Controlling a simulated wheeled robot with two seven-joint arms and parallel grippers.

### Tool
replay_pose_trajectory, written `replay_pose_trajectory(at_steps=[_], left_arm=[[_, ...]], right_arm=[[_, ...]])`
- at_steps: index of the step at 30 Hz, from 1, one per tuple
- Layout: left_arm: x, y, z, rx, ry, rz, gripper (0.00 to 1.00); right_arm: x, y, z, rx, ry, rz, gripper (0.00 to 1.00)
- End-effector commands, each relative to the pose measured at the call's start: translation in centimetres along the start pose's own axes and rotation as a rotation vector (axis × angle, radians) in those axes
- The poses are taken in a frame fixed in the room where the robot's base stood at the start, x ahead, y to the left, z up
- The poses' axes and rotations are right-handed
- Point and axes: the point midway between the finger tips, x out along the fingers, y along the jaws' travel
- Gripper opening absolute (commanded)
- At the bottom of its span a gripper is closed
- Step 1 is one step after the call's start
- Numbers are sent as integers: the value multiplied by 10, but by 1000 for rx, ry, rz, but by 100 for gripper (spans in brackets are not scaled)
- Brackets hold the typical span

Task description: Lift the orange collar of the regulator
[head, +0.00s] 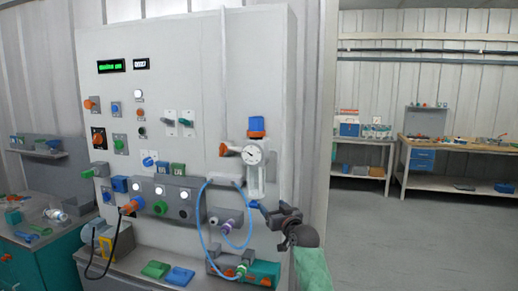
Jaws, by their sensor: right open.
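The regulator (256,168) is fixed to the front of the pale cabinet, with a round white gauge (252,154) on it. A blue knob (256,122) tops it, and the orange collar (256,134) sits as a thin band directly under the knob. My right gripper (272,215) is open, below and a little right of the regulator, well below the collar and apart from it. Its fingertips are small and dark, near a blue part at the regulator's lower end; I cannot tell whether they touch. My left gripper is not in view.
The cabinet (190,70) carries several knobs, switches and lamps. A blue hose (203,225) loops below the regulator. Green and blue blocks lie on the ledge (140,283) below. A teal bench (55,255) stands left; open floor (410,230) and workbenches lie right.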

Motion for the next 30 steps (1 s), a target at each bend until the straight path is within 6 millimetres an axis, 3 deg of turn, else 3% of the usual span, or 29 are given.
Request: replay_pose_trajectory(at_steps=[1, 6, 9, 12, 16, 21, 24, 30], left_arm=[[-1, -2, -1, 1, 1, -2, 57], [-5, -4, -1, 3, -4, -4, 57], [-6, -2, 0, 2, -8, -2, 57], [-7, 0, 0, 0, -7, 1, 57], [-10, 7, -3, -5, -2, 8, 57], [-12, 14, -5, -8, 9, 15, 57], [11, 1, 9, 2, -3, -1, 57], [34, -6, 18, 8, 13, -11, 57]], right_arm=[[6, -3, -31, -8, 44, -9, 67], [17, -15, -122, -24, 177, -39, 67], [19, -22, -164, -33, 237, -53, 67], [18, -26, -192, -39, 278, -63, 67], [18, -29, -209, -41, 304, -69, 67], [26, -31, -216, -41, 306, -70, 67], [37, -32, -219, -42, 305, -70, 67], [61, -33, -227, -41, 304, -71, 67]])
